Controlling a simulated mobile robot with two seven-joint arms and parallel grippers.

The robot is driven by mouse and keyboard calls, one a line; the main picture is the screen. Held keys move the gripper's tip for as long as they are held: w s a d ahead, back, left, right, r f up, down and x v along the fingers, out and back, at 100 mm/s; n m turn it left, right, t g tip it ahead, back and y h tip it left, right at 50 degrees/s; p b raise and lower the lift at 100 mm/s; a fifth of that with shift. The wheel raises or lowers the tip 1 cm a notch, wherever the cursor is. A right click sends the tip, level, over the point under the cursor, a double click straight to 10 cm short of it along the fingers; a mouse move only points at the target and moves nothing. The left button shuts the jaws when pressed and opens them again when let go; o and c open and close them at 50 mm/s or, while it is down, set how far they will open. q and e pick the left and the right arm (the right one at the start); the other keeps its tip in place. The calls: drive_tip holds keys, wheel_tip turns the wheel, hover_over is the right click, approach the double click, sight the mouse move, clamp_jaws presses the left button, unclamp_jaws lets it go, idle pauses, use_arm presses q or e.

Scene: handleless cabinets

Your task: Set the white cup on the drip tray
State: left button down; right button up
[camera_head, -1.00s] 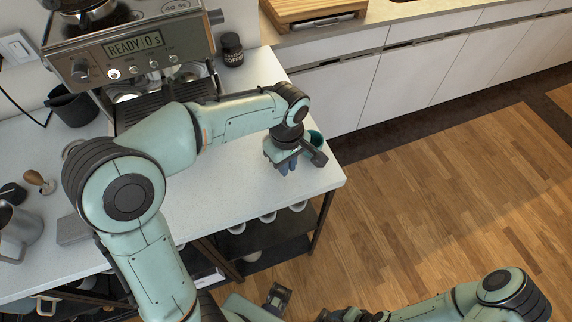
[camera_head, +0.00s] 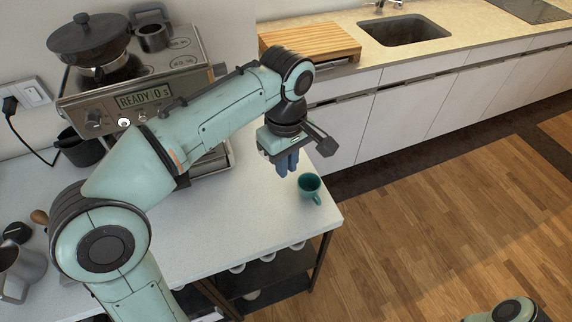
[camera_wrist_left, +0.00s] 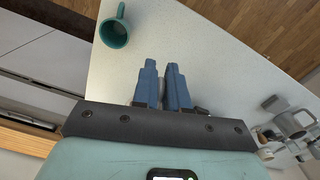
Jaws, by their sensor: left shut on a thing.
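My left gripper (camera_head: 288,162) is raised above the counter, behind the teal cup in the head view. In the left wrist view its blue fingers (camera_wrist_left: 163,85) are close together with a narrow gap. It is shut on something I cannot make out. The drip tray (camera_head: 222,158) of the coffee machine is mostly hidden behind my left arm. I cannot pick out a white cup on the counter. Pale cups (camera_head: 237,268) show only partly on the shelf under it. My right gripper is out of view.
The teal cup (camera_head: 310,188) stands upright near the counter's right end, apart from the fingers; it also shows in the left wrist view (camera_wrist_left: 115,34). The coffee machine (camera_head: 140,97) is at the back. A metal pitcher (camera_head: 18,272) stands left. The front counter (camera_head: 240,225) is clear.

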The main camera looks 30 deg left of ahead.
use_arm(q)
drive_tip(key=shift+f, duration=0.15)
drive_tip(key=b, duration=0.3)
hover_over(286, 218)
wheel_tip(286, 218, down, 15)
drive_tip(key=shift+r, duration=0.1)
drive_tip(key=shift+f, duration=2.3)
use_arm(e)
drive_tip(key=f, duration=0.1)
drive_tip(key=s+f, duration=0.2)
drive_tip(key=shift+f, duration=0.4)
use_arm(q)
drive_tip(key=shift+f, duration=0.2)
drive_tip(key=c, duration=1.1)
unclamp_jaws()
drive_tip(key=shift+c, duration=0.2)
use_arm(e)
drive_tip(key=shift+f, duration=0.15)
use_arm(q)
drive_tip(key=shift+w+r+b, duration=0.1)
drive_tip(key=shift+b, duration=0.2)
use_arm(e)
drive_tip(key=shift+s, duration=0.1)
